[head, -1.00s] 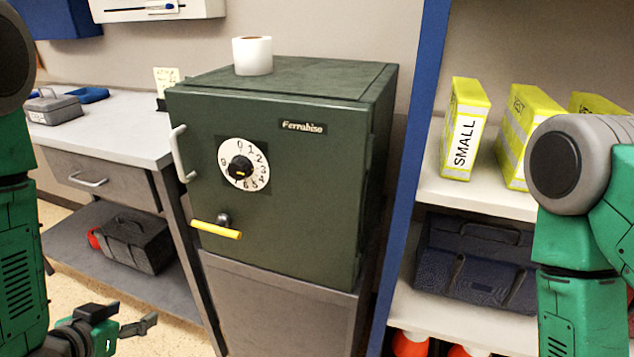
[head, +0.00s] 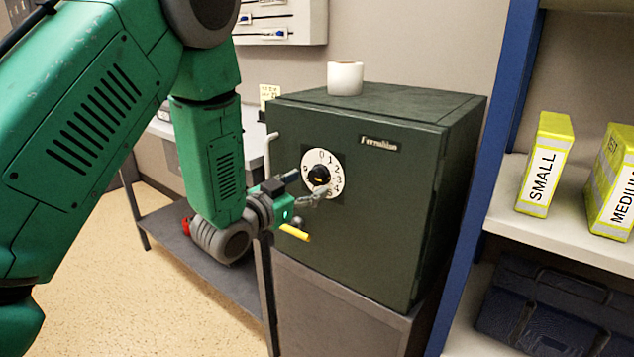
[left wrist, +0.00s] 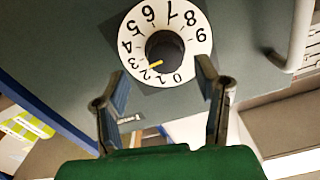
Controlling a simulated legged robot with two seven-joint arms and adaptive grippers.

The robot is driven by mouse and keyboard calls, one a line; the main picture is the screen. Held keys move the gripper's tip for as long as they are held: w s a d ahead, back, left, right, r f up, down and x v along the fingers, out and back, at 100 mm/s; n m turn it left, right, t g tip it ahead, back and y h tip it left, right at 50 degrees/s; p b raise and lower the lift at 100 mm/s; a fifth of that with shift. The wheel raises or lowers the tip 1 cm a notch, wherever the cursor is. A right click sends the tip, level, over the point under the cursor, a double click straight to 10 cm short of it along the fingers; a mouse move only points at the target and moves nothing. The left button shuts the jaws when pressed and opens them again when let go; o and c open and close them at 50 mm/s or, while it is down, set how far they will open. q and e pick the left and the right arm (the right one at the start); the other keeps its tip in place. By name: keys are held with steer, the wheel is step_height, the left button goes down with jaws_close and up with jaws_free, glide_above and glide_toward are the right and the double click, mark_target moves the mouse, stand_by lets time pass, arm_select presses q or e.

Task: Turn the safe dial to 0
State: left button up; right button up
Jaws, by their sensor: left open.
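The dark green safe (head: 370,220) stands on a grey cabinet. Its white dial (head: 334,160) has numbers around a black knob (head: 318,175). In the left wrist view the dial (left wrist: 136,30) appears turned over, with 0 low, and the yellow mark on the black knob (left wrist: 168,44) points near 2. My left gripper (head: 306,186) is open in front of the dial's lower part. In the left wrist view its two fingers (left wrist: 160,84) stand apart on the knob's near side; I cannot tell whether they touch anything. My right gripper is out of view.
A pale bar handle (head: 269,150) is at the safe's left edge. A white roll (head: 345,78) stands on top. Shelving with yellow boxes (head: 545,165) is at the right.

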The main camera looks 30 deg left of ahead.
mark_target(314, 178)
arm_select(q)
steer(key=w, duration=0.1)
steer(key=w+d, duration=0.1)
steer(key=shift+w+r, duration=0.15)
steer(key=shift+w, duration=0.15)
steer(key=shift+w+a, duration=0.25)
steer(key=shift+w, duration=0.05)
steer(key=shift+w+a+f, duration=0.3)
steer(key=shift+a, duration=0.2)
steer(key=shift+w+a+f, duration=0.3)
steer(key=shift+a, duration=0.2)
steer(key=shift+s+d+r, duration=0.1)
steer(key=shift+d+r, duration=0.15)
steer(key=shift+c, duration=1.1)
steer(key=shift+d+r, duration=0.15)
steer(key=shift+d, duration=0.2)
steer(key=c, duration=0.8)
steer(key=shift+d, duration=0.25)
steer(key=shift+c, duration=0.6)
steer(key=shift+s+a, duration=0.1)
steer(key=shift+a, duration=0.25)
